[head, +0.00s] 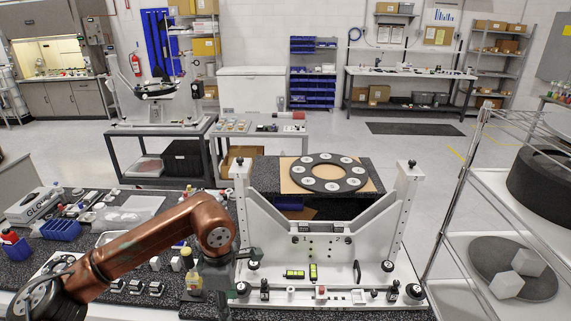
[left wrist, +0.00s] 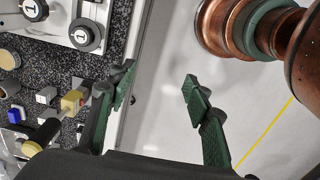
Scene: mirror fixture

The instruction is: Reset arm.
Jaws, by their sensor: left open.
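My left arm (head: 150,245) is copper-coloured and comes in from the left over the speckled bench. My left gripper (head: 222,285) is at the left front corner of the white mirror fixture (head: 330,250), beside its base. In the left wrist view my left gripper (left wrist: 158,88) has its two green-padded fingers spread wide apart, with nothing between them. The floor shows behind the gap. My right arm and gripper are not in view.
A black ring with white discs (head: 325,172) lies behind the fixture's frame. The bench (head: 120,280) at left holds bottles, a blue bin (head: 60,229) and small parts. A wire shelf (head: 480,180) stands at right.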

